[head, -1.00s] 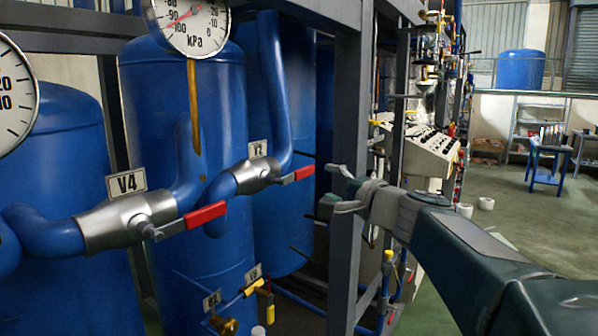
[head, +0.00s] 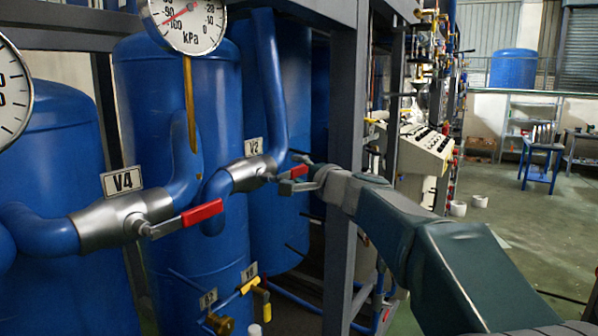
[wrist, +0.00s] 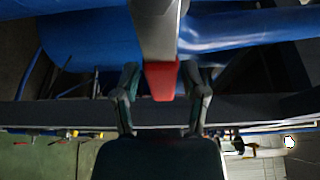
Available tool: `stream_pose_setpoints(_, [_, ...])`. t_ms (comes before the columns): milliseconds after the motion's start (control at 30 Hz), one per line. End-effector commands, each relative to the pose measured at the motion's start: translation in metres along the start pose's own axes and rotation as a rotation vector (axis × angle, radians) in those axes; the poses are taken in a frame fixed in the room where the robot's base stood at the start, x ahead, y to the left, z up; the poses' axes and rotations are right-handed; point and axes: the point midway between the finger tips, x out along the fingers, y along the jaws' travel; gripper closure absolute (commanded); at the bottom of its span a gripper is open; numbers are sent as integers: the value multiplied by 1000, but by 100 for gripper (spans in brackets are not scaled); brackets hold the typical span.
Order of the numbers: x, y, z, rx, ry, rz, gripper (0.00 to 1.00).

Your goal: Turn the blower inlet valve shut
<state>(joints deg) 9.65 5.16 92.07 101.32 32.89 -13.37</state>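Two silver valves with red lever handles are on blue pipes. The one labelled V2 (head: 247,174) has its red handle (head: 299,172) pointing right. The one labelled V4 (head: 105,222) has its red handle (head: 202,212) pointing right and slightly up. No label in view names the blower inlet. My gripper (head: 294,175) is at the tip of the V2 handle. In the wrist view my gripper (wrist: 164,82) is open, with a finger on each side of a red handle end (wrist: 162,80). Gaps show between the handle and both fingers.
A grey frame post (head: 342,230) stands just behind my gripper and wrist. Large blue tanks (head: 150,110) stand behind the valves. A pressure gauge (head: 187,22) hangs above. Open floor (head: 510,215) lies to the right.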

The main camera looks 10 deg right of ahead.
Motion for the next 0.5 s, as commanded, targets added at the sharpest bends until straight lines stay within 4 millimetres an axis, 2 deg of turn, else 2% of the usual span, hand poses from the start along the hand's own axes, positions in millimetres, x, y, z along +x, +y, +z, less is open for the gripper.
stream_pose_setpoints(33, [0,0,0,0,0,0,83])
stream_pose_setpoints(67, [0,0,0,0,0,0,97])
stream_pose_setpoints(100, [0,0,0,0,0,0,100])
stream_pose_setpoints(500, [0,3,-1,26,2,12,100])
